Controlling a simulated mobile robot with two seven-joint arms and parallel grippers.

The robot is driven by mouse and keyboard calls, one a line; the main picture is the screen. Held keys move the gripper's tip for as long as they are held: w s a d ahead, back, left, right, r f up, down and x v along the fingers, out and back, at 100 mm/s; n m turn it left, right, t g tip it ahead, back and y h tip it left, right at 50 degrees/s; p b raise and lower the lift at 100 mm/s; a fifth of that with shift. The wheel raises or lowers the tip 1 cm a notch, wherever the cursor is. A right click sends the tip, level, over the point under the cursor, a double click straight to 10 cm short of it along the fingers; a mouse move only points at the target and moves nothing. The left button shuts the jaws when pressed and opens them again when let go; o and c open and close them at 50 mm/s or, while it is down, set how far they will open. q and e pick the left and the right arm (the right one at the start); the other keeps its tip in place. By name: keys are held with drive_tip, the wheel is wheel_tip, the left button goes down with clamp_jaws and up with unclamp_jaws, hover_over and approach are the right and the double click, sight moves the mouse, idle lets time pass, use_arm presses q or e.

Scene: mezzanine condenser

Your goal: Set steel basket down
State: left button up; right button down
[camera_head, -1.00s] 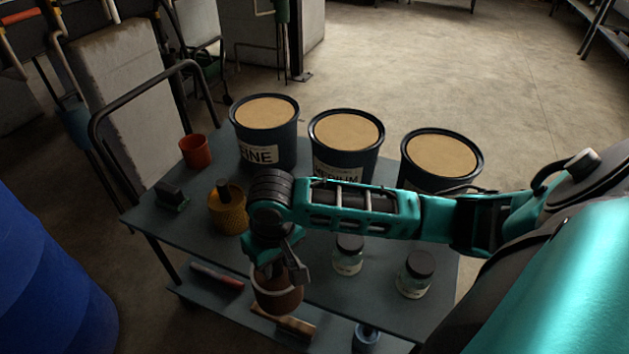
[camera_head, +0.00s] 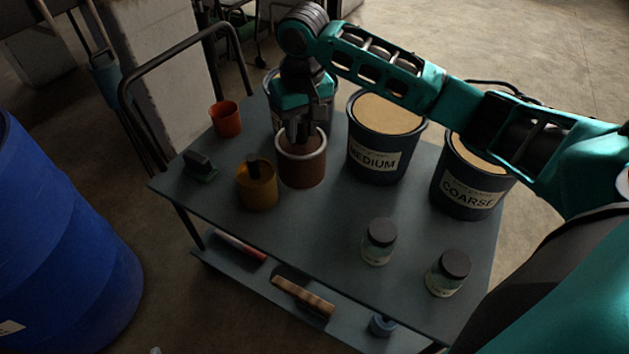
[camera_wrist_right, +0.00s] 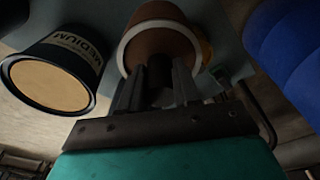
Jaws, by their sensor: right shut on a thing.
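The steel basket (camera_head: 303,172) looks like a round brown cup with a pale grey rim. It is upright over the cart's top, in front of the bucket under my forearm. I cannot tell whether its base touches the surface. My right gripper (camera_head: 299,133) points down into it, shut on a dark upright grip inside. In the right wrist view the basket (camera_wrist_right: 157,17) is beyond the fingers (camera_wrist_right: 158,88), with the dark grip between them. A yellow basket (camera_head: 257,191) with a dark knob stands close on its left. My left gripper is out of view.
The cart top (camera_head: 320,232) is clear in front. The MEDIUM bucket (camera_head: 381,155) and COARSE bucket (camera_head: 463,193) stand right of the basket. Two jars (camera_head: 379,242) (camera_head: 448,274) stand nearer. An orange cup (camera_head: 226,119) and dark block (camera_head: 200,167) are left. A blue barrel (camera_head: 60,245) stands further left.

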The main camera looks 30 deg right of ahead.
sight(302, 170)
wheel_tip(302, 170, down, 12)
drive_tip(key=shift+f+b, duration=0.1)
drive_tip(key=shift+b, duration=0.8)
wheel_tip(302, 170, down, 4)
drive_tip(key=shift+f+b, duration=0.25)
drive_tip(key=shift+b, duration=0.2)
drive_tip(key=shift+f, duration=0.1)
drive_tip(key=c, duration=0.8)
unclamp_jaws()
